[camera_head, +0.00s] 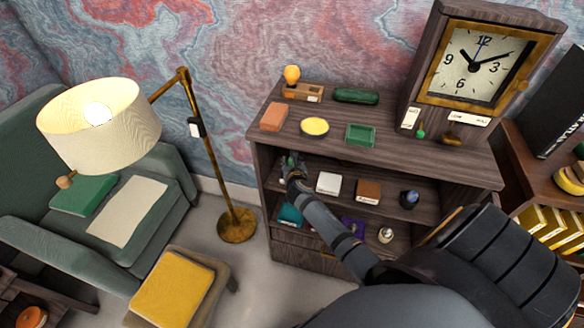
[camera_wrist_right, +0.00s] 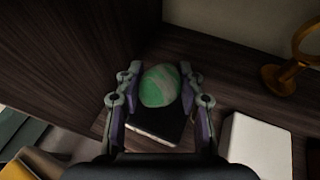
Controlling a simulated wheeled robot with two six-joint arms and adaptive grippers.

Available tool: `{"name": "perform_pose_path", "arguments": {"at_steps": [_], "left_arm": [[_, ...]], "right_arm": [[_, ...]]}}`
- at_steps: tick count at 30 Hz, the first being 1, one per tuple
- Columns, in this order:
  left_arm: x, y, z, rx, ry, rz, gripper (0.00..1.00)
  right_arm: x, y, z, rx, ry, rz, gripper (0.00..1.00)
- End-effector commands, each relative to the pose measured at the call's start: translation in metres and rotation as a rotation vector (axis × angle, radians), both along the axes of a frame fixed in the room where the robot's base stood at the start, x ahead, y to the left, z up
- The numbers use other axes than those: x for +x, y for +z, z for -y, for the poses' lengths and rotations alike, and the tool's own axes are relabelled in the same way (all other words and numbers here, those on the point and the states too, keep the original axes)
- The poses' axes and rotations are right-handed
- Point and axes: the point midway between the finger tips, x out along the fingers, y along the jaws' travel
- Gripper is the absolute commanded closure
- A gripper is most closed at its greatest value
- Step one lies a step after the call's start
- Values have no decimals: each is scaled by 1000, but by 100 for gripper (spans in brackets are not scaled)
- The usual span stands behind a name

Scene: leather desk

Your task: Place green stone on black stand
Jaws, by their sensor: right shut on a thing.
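The green stone (camera_wrist_right: 160,86), egg-shaped with pale streaks, sits between the fingers of my right gripper (camera_wrist_right: 160,92). The gripper is shut on it. In the head view, my right gripper (camera_head: 291,166) is inside the upper open shelf at its left end, and the stone shows only as a small green patch (camera_head: 291,160). The black stand (camera_wrist_right: 163,127), a flat dark square with a pale front edge, lies just below the stone in the right wrist view. I cannot tell whether stone and stand touch. The stand is hidden in the head view. My left gripper is out of view.
On the same shelf, a white box (camera_head: 329,183), a brown box (camera_head: 368,191) and a dark bottle (camera_head: 409,199) stand right of the gripper. The cabinet top (camera_head: 390,160) is overhead, with a clock (camera_head: 470,65). The cabinet's side wall (camera_wrist_right: 75,50) is close at left.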

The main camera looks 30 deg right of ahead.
Motion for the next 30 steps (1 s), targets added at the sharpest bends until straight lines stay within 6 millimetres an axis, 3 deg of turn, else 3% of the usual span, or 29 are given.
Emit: {"name": "perform_pose_path", "arguments": {"at_steps": [8, 18, 19, 24, 30], "left_arm": [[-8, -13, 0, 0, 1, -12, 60], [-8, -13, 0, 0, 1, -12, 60], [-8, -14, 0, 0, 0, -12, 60], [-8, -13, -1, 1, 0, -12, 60], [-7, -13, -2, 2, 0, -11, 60]], "right_arm": [[0, -34, 0, -1, 1, 1, 100], [0, -37, -1, 0, 1, 1, 100], [0, -38, -1, 0, 1, 1, 61], [-1, -37, -1, 0, 1, 1, 39], [-1, -37, -1, 0, 1, 1, 39]]}}
